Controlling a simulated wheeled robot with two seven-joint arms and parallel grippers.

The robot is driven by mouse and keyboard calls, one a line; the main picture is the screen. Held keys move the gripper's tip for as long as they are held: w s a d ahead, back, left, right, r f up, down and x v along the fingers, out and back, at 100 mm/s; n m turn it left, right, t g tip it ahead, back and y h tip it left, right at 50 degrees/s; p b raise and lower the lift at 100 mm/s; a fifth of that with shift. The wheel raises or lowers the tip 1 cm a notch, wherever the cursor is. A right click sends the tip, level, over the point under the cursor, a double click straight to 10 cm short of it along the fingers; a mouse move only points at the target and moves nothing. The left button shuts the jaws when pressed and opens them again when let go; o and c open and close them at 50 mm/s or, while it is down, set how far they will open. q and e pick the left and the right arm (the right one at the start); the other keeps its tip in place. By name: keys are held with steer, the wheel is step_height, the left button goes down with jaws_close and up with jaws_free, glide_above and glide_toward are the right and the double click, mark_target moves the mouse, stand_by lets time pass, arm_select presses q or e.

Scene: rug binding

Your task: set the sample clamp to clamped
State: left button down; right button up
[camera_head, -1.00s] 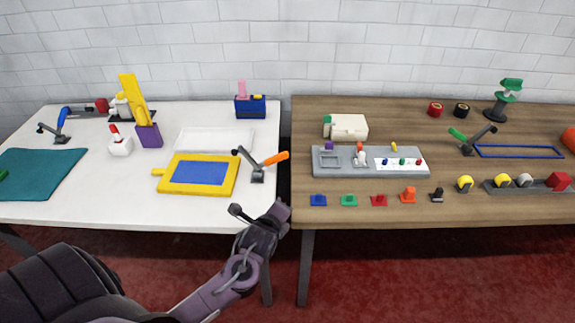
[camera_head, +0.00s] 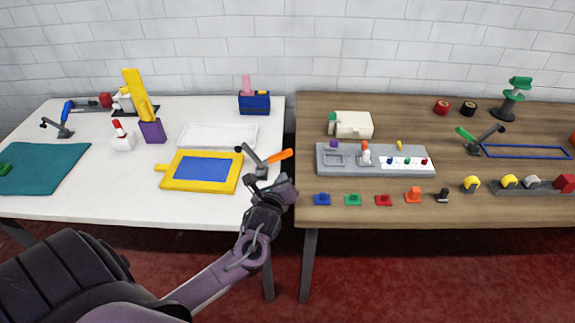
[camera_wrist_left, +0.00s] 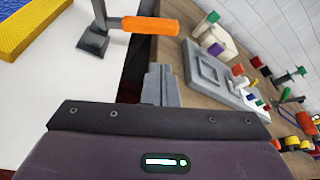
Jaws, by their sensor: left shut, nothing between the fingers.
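A small clamp with an orange handle (camera_head: 279,156) stands at the right front of the white table, beside the yellow frame with the blue panel (camera_head: 166,179). Its dark arm slants up left to a black tip, and the handle points right. No label shows which clamp is the sample clamp; this is the one closest to my left gripper. My left gripper (camera_head: 284,181) is shut and empty, just in front of and below the handle. In the left wrist view the shut fingers (camera_wrist_left: 160,85) lie below the orange handle (camera_wrist_left: 152,25), apart from it in the picture.
A blue-handled clamp (camera_head: 64,125) stands at the white table's left and a green-handled clamp (camera_head: 477,142) on the wooden table (camera_head: 360,214). A grey fixture (camera_head: 375,168) with small coloured parts is right of my gripper. A narrow gap separates the tables.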

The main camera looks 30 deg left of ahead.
arm_select(q)
steer(key=x, duration=0.9)
steer(key=shift+p, duration=0.45)
steer(key=shift+w, duration=0.1)
